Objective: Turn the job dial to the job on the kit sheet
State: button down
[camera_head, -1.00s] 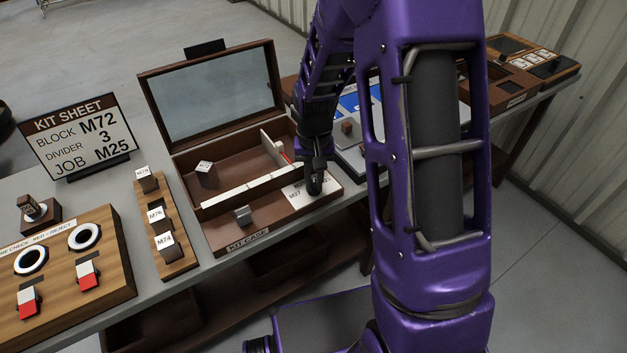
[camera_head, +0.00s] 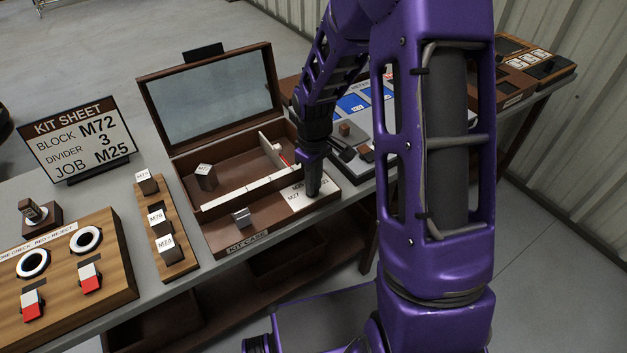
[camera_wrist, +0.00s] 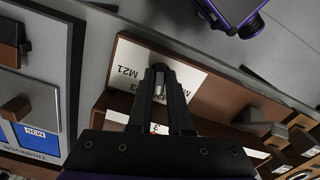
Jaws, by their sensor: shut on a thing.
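The kit sheet (camera_head: 82,137) reads BLOCK M72, DIVIDER 3, JOB M25. The kit case (camera_head: 215,240) stands open with its lid up. The white job dial plate (camera_head: 296,199) is at the right of its front ledge, with M27 legible at its left. My gripper (camera_head: 313,193) points down onto this plate, shut on the dial knob, which it mostly hides. In the wrist view, my gripper (camera_wrist: 159,72) has a small grey piece of the knob (camera_wrist: 160,90) between its fingers. M21 shows on the dial plate (camera_wrist: 190,75) there; the pointer's direction cannot be told.
A block marked M7-something (camera_head: 206,178) stands inside the case, and a grey latch (camera_head: 242,217) is on its front ledge. A wooden rack (camera_head: 172,250) holds several marked blocks. A meter board (camera_head: 362,125) lies beyond my gripper to the right.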

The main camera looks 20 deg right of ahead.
jog(key=shift+n, duration=0.6)
jog(key=c, duration=0.8)
grip_release()
jog(key=shift+c, duration=0.2)
notch_tip(320, 180, up, 18)
jog(key=p, duration=0.2)
jog(key=shift+f, duration=0.25)
